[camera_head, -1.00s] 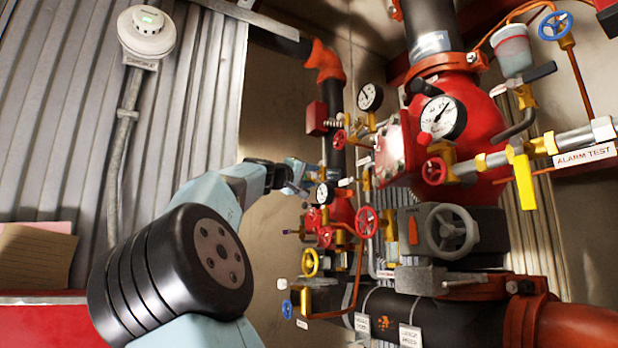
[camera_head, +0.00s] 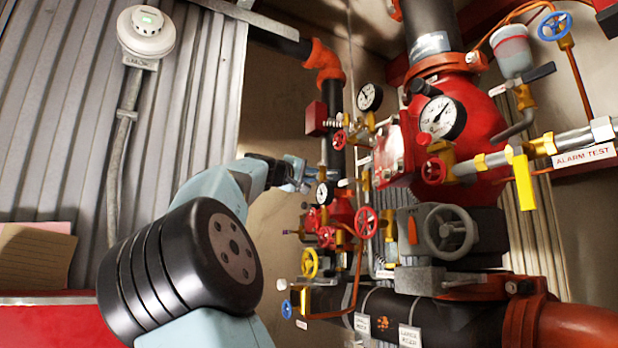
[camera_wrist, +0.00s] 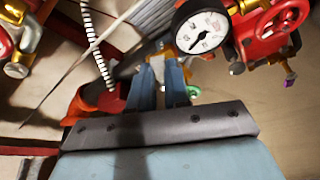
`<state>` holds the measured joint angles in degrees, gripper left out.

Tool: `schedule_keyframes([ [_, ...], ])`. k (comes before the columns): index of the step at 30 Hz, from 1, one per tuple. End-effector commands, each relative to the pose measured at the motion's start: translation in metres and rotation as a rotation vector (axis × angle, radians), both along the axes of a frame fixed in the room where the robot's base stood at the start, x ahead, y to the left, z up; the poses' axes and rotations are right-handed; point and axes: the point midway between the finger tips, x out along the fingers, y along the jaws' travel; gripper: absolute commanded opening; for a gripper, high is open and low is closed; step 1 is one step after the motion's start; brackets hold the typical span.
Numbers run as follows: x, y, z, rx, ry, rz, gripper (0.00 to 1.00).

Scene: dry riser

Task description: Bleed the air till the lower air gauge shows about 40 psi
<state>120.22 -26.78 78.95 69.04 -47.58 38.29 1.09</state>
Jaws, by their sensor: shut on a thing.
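A small white-faced gauge (camera_head: 324,193) sits low on the riser's trim piping, just right of and below my gripper (camera_head: 306,176). It is large at the top of the wrist view (camera_wrist: 201,33), with a dark needle near the lower left of its dial; I cannot read the exact value. My gripper's two blue fingers (camera_wrist: 162,72) are close together beside the gauge and closed on a small part hidden between the tips. Brass-coloured fitting shows just behind the tips. A small green ring (camera_wrist: 193,91) shows beside the right finger.
Red handwheels (camera_head: 366,222) and a yellow handwheel (camera_head: 309,263) crowd below the gauge. Two other gauges (camera_head: 369,97) (camera_head: 442,118) sit higher up. A grey handwheel (camera_head: 450,231) stands right. A ribbed metal wall (camera_head: 60,130) with a detector (camera_head: 146,31) is at left.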

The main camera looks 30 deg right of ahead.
Motion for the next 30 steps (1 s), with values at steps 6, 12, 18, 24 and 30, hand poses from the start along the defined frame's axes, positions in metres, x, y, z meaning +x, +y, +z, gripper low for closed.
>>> schedule_keyframes([
  [6, -0.002, 0.0, 0.004, 0.001, 0.145, 0.002, 0.0],
  [12, -0.004, -0.001, 0.01, -0.004, 0.288, 0.0, 0.0],
  [18, -0.005, 0.0, 0.016, -0.01, 0.403, 0.0, 0.0],
  [24, -0.004, 0.0, 0.018, -0.012, 0.476, 0.0, 0.0],
  [30, -0.004, 0.0, 0.02, -0.013, 0.505, 0.0, 0.0],
])
